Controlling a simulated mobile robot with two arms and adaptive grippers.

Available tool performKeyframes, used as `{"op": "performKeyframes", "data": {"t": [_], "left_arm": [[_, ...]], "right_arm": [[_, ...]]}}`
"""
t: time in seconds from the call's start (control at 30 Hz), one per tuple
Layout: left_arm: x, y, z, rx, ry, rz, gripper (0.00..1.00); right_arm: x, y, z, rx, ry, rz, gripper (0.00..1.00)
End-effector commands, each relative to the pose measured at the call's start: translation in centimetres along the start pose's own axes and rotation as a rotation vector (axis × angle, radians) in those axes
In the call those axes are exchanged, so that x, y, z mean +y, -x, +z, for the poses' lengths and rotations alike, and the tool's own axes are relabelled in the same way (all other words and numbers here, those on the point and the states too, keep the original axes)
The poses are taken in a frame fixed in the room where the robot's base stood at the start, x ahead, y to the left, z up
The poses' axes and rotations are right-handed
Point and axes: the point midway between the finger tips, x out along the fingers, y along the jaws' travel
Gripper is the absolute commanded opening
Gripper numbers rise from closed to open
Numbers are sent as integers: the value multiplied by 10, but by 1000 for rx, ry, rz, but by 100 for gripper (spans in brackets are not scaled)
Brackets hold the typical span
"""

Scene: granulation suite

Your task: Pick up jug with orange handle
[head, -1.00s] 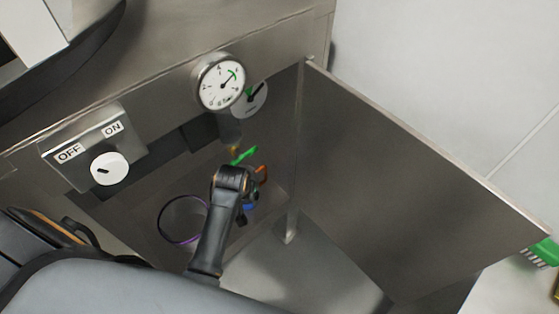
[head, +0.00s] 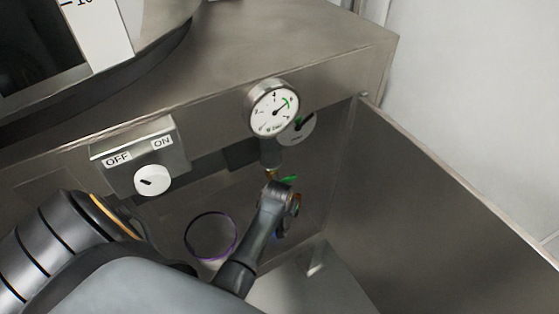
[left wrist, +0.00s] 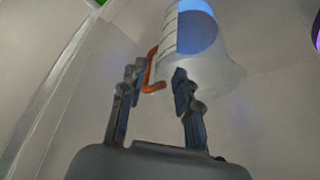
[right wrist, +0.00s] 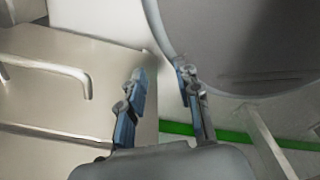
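The jug with the orange handle shows in the left wrist view as a pale, see-through vessel (left wrist: 212,68) with marks on its side and a blue area inside. Its orange handle (left wrist: 152,72) sticks out at its left. My left gripper (left wrist: 158,80) is open, with the handle between or just beyond its fingertips; I see no firm grip. In the head view my left arm reaches into the open cabinet, and its wrist hides most of the jug and the gripper. My right gripper (right wrist: 160,78) is open and empty, beside a large round grey metal vessel (right wrist: 265,50).
The open cabinet door (head: 430,200) stands to the right of my left arm. A gauge (head: 273,108) and an OFF/ON switch (head: 152,180) sit on the front above the opening. A purple-rimmed round container (head: 211,237) is inside, left of my wrist.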

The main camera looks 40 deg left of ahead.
Motion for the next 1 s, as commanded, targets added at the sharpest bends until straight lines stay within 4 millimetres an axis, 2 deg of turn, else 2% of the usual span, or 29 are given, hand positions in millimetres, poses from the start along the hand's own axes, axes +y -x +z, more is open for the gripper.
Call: {"op": "performKeyframes", "data": {"t": [0.2, 0.3, 0.6, 0.77, 1.0], "left_arm": [[-2, -30, -1, -2, -1, 0, 32], [-2, -37, -1, -1, -1, 0, 32], [-2, -39, -1, 0, 0, 0, 32], [-2, -39, -1, 0, 0, 0, 0], [-2, -39, -1, -1, -1, 0, 0]], "right_arm": [[-8, -6, -2, 3, -4, -9, 33], [-8, -7, -1, 3, -4, -9, 33], [-4, -7, 0, 1, -2, -4, 33], [-1, -7, 0, 0, 0, -1, 33], [0, -7, 1, -1, 1, 0, 33]]}}
